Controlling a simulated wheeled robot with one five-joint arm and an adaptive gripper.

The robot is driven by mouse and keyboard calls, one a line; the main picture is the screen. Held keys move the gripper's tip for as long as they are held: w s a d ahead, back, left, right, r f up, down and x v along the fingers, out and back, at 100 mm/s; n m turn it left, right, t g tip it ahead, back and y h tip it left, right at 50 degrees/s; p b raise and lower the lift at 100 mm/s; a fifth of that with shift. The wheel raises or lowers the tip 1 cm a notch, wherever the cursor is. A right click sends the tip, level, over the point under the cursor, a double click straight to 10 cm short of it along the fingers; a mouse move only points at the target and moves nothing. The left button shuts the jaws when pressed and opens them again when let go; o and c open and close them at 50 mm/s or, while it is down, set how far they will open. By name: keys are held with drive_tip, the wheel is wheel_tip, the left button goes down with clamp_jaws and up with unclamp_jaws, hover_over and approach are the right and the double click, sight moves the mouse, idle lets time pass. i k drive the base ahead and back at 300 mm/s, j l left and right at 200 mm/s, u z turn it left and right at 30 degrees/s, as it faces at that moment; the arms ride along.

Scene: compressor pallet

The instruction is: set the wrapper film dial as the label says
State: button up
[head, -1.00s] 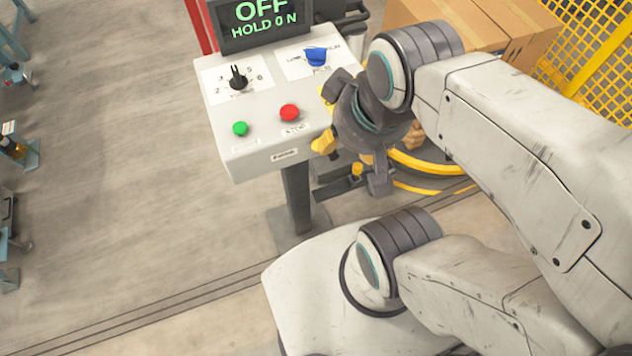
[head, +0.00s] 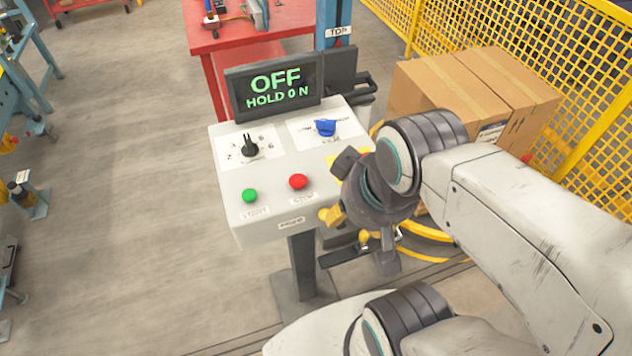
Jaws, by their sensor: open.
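The wrapper's control panel (head: 270,205) stands on a post in the middle of the head view. Its black dial (head: 250,148) sits at the upper left on a white plate with small numbers, too blurred to read fully. A blue knob (head: 325,128) sits at the upper right on its own plate. A green button (head: 250,196) and a red button (head: 298,181) are below. The screen (head: 275,88) reads "OFF" and "HOLD 0 N". My gripper (head: 335,190) is open at the panel's right edge, its yellow fingertips partly showing. It is apart from the dial and knob.
Cardboard boxes (head: 455,90) stand behind my arm at the right, by a yellow mesh fence (head: 590,120). A red table (head: 255,35) with tools is behind the panel. A blue post (head: 334,22) rises there. Clear floor lies to the left.

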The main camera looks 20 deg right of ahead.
sight(327, 128)
drive_tip(key=k+l+z, duration=0.25)
drive_tip(key=l, duration=0.2)
drive_tip(key=l+z, duration=0.25)
drive_tip(key=l, duration=0.25)
drive_tip(key=k+l+z, duration=0.25)
drive_tip(key=l, duration=0.25)
drive_tip(key=l+z, duration=0.25)
drive_tip(key=l, duration=0.25)
drive_tip(key=u, duration=1.85)
drive_tip(key=i+l, duration=0.05)
drive_tip(key=l, duration=0.05)
